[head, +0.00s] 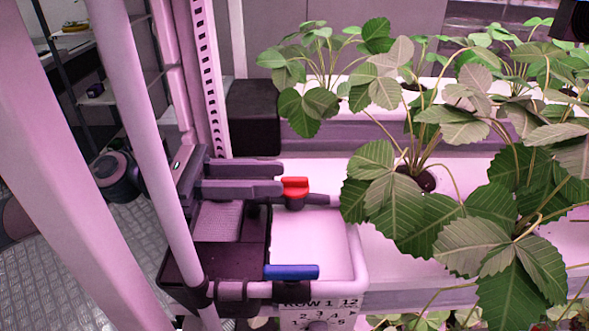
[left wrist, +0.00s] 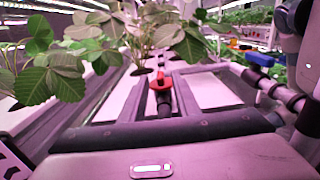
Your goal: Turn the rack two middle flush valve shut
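A valve with a red handle (head: 295,187) sits on a short dark pipe at the left end of the white rack channel. It also shows in the left wrist view (left wrist: 160,82), between my two grey fingers. My left gripper (head: 283,178) comes in from the left with its two dark fingers apart. Its fingertips are right by the red handle, and nothing is clamped. Whether they touch the handle, I cannot tell. A second valve with a blue handle (head: 291,272) is nearer, on a lower grey pipe. It also shows in the left wrist view (left wrist: 260,60). My right gripper is not seen.
Leafy strawberry plants (head: 405,175) overhang the channels on the right. A pink-lit upright post (head: 140,130) crosses the left side. A white sign (head: 318,312) marked "ROW 1" hangs below the blue valve. A black box (head: 253,117) stands behind the gripper.

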